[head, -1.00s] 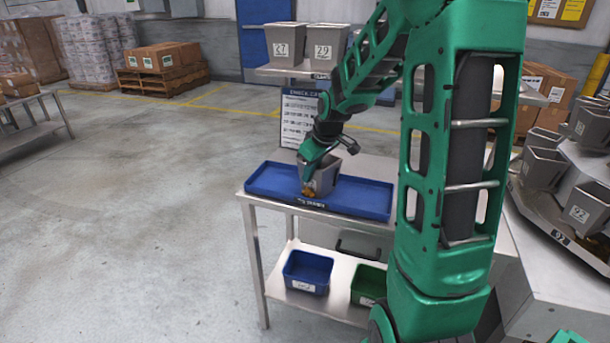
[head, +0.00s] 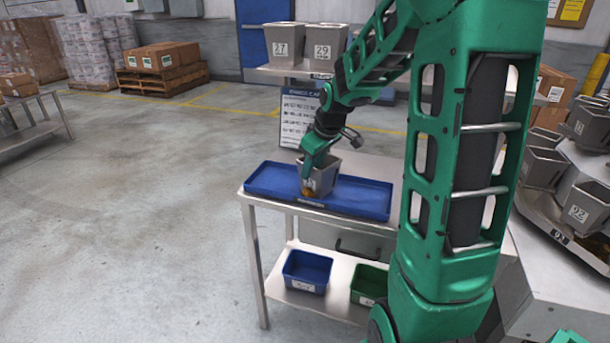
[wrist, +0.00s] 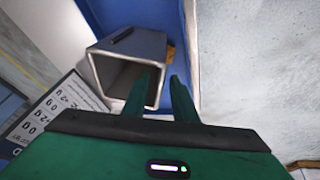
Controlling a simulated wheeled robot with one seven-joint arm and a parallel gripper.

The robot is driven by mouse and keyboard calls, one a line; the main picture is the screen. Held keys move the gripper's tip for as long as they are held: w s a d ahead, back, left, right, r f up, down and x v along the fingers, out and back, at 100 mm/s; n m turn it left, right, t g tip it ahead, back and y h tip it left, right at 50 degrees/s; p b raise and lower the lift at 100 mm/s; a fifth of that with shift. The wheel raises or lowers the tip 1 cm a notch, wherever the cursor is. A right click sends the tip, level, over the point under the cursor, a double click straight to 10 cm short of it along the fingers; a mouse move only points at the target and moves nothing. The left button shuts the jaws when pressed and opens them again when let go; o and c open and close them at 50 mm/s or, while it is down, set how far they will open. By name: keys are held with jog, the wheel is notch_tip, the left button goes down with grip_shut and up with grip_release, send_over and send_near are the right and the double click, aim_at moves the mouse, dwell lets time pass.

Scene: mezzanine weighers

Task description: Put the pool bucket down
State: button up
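The pool bucket (head: 325,178) is a grey tapered bin with an orange-brown patch low on its front. It stands upright in the blue tray (head: 362,199) on top of the metal cart. My gripper (head: 307,178) is at the bucket's near left rim, pointing down. In the wrist view, my gripper's two green fingers (wrist: 162,80) stand apart, one inside the bucket mouth and one outside its wall. A gap shows between the outer finger and the bucket wall (wrist: 148,52). The bucket's inside looks dark; its contents cannot be made out.
Grey buckets 27 (head: 284,43) and 29 (head: 324,45) stand on the shelf above. A sign (head: 298,115) stands behind the tray. Blue (head: 307,271) and green (head: 368,283) bins sit on the lower shelf. More grey buckets (head: 583,208) stand at right. Floor at left is clear.

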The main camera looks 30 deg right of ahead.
jog(key=v, duration=0.9)
jog(key=s+a+f+m+g, duration=0.1)
jog(key=s+f+m, duration=0.1)
jog(key=s, duration=0.8)
jog(key=s+a+f+m+g, duration=0.1)
jog(key=s+m, duration=0.3)
jog(key=s, duration=0.6)
jog(key=s+a+f+m+g, duration=0.1)
jog(key=s+f+m+g, duration=0.1)
jog(key=s, duration=0.8)
jog(key=shift+a+f+m+g, duration=0.35)
jog(key=shift+f+m+g, duration=0.05)
jog(key=shift+f+m, duration=0.45)
